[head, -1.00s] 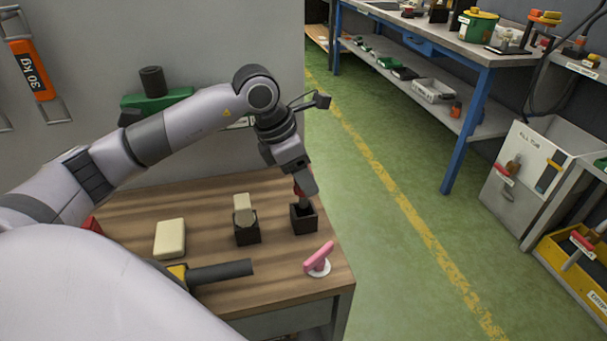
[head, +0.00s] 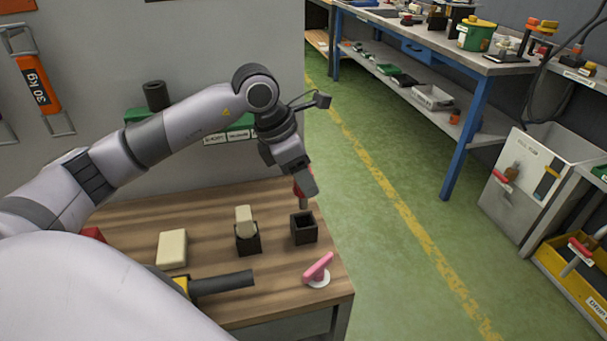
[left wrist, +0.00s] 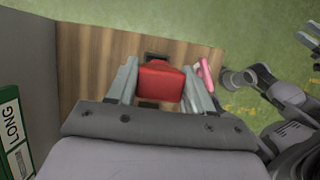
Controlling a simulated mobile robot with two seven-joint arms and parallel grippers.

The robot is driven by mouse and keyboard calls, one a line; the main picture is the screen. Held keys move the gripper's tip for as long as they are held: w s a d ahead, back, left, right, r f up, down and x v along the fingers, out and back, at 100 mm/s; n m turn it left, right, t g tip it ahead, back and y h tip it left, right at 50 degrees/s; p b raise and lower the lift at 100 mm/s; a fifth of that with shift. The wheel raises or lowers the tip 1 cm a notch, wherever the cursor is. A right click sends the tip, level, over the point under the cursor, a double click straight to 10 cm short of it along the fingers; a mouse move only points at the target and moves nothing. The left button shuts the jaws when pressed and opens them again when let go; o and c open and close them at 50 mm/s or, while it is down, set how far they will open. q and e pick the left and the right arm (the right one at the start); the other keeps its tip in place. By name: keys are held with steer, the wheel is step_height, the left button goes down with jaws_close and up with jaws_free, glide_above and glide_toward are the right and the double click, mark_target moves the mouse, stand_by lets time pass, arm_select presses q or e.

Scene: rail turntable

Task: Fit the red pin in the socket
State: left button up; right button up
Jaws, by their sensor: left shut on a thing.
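My left gripper (head: 304,190) is shut on the red pin (head: 298,188). The pin's grey lower end points down just above the black square socket (head: 304,232), whose open top shows dark and empty. The pin appears clear of the socket. In the left wrist view the red pin (left wrist: 160,82) sits between both fingers and hides most of what lies beneath. A dark edge (left wrist: 156,57) shows beyond it; I cannot tell which part it is.
The wooden table (head: 215,300) also holds a black holder (head: 248,244) with a cream block (head: 244,219) in it, a loose cream block (head: 172,248), a pink-handled piece (head: 318,268) and a dark bar (head: 222,283). A grey wall panel stands behind; green floor lies right.

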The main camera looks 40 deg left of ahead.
arm_select(q)
steer(key=shift+r+p, duration=1.35)
steer(key=shift+r, duration=0.9)
steer(key=shift+f, duration=0.1)
